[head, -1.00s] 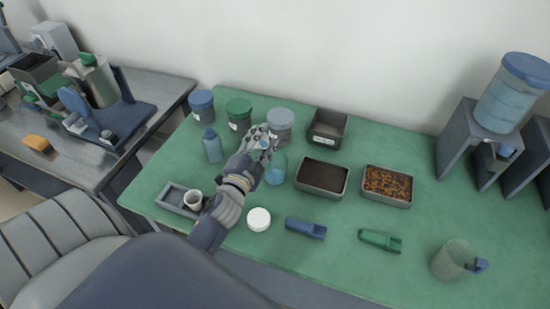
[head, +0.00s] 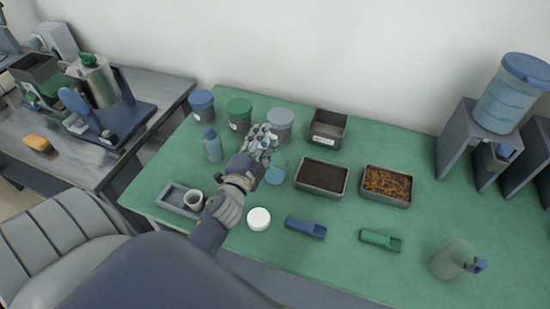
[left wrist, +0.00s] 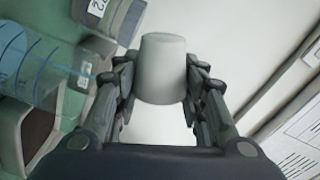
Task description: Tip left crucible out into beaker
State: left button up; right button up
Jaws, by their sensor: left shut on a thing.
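My left gripper (head: 262,143) is shut on a pale grey crucible. In the left wrist view the crucible (left wrist: 163,68) sits between the fingertips of my left gripper (left wrist: 160,88), its inside hidden. In the head view the gripper mostly hides it. The clear beaker (head: 276,174), with bluish contents low down, stands on the bench just below and right of the gripper. In the left wrist view the beaker (left wrist: 35,70) lies sideways at the left, with graduation lines, apart from the crucible. Another crucible (head: 194,200) stands at the grey tray (head: 170,194). My right gripper is not in view.
Lidded jars (head: 239,113) and a blue bottle (head: 212,145) stand behind and left of the gripper.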

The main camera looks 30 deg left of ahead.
pick_arm(q)
jog(key=shift+d+m, duration=0.1)
jog(key=shift+m, duration=0.3)
jog(key=shift+d+r+m, duration=0.1)
jog(key=shift+r+m, duration=0.05)
jog(key=shift+m, duration=0.45)
dwell(0.3)
jog(key=shift+m, duration=0.3)
jog(key=shift+d+m, duration=0.1)
jog(key=shift+m, duration=0.2)
dwell(0.4)
jog(key=n, duration=0.2)
jog(key=n+p, duration=0.1)
jog(key=n, duration=0.1)
jog(key=shift+a+f, duration=0.2)
jog(key=shift+a, duration=0.15)
